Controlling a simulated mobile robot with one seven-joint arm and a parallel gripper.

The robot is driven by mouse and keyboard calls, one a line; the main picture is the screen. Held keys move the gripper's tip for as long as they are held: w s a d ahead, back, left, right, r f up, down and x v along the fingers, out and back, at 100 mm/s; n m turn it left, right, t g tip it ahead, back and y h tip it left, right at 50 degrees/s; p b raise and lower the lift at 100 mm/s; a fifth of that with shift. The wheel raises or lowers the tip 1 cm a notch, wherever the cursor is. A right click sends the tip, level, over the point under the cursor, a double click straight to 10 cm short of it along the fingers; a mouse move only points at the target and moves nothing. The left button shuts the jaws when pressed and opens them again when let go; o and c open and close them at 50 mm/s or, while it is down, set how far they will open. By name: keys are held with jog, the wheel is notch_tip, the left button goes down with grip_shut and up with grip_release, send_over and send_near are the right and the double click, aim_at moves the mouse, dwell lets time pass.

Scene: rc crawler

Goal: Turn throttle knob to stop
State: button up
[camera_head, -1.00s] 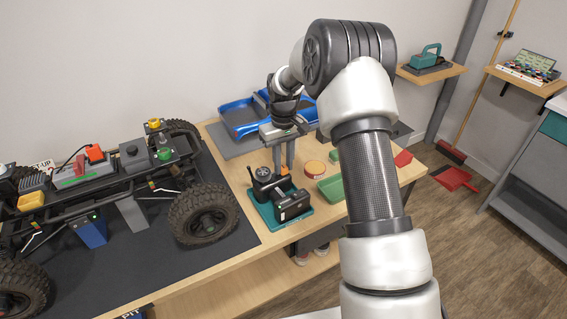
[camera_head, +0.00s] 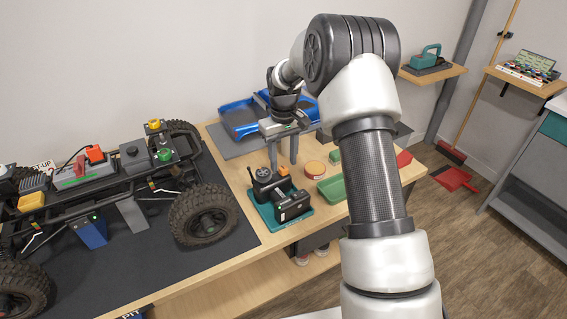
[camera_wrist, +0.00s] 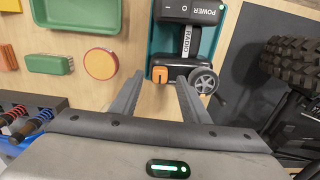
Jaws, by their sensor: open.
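A black radio transmitter (camera_head: 286,203) sits in a teal tray (camera_head: 264,217) on the wooden bench. In the wrist view the radio (camera_wrist: 187,42) shows the words RADIO and POWER. A small orange knob (camera_wrist: 159,74) is on its body, near a grey-rimmed wheel (camera_wrist: 205,81). The orange knob (camera_head: 284,171) also shows in the head view. My gripper (camera_head: 283,164) is open and empty, with its fingers pointing down above the knob. In the wrist view the knob appears between the fingertips of my gripper (camera_wrist: 160,77), with gaps on both sides. Whether it is at stop cannot be read.
A crawler chassis (camera_head: 100,185) with large tyres stands left on a dark mat (camera_head: 150,275). A green tray (camera_head: 331,188) and a round red-rimmed tin (camera_head: 315,168) lie right of the radio. A blue body shell (camera_head: 240,118) is behind.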

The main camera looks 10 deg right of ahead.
aim_at(283, 168)
notch_tip(283, 168, up, 16)
jog(key=p, duration=0.1)
jog(key=shift+f+p, duration=0.2)
jog(key=shift+p, duration=0.15)
